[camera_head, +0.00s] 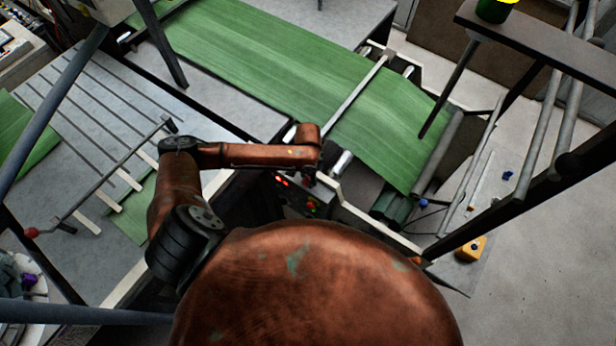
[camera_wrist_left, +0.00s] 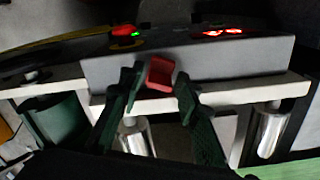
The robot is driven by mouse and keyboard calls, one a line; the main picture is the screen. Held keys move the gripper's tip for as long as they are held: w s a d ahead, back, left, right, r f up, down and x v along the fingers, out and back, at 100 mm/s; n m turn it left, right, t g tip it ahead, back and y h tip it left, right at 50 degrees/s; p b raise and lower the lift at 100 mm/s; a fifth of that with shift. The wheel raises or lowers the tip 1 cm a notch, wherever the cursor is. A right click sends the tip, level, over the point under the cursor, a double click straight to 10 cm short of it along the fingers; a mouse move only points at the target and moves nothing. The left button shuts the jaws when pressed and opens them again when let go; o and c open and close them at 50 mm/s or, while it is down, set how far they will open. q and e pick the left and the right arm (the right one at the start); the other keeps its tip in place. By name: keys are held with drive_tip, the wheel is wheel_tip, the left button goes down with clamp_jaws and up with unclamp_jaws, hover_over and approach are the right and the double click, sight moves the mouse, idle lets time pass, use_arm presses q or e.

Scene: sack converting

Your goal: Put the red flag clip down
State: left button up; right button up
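The red flag clip (camera_wrist_left: 160,73) shows in the left wrist view as a small, slightly tilted red block. It is between the fingertips of my left gripper (camera_wrist_left: 160,82), whose two dark green fingers appear to press on its sides. Behind it is the grey control box (camera_wrist_left: 190,62) and the pale rail (camera_wrist_left: 230,92) along its base. Whether the clip touches the box or rail cannot be told. In the head view my copper left arm reaches in to the control box (camera_head: 323,207), and its wrist mostly hides the fingers. My right gripper is in neither view.
A green sack web (camera_head: 250,50) runs over the machine behind the wrist. Metal rollers (camera_wrist_left: 272,128) lie below the rail. A slatted table (camera_head: 85,110) with a red-knobbed lever (camera_head: 32,232) is at left. Dark posts and bars (camera_head: 500,205) stand at right.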

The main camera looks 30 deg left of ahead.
use_arm(q)
drive_tip(key=shift+o, duration=0.5)
wheel_tip(320, 180, up, 12)
drive_tip(key=b, duration=0.1)
drive_tip(key=shift+r, duration=0.15)
idle(0.3)
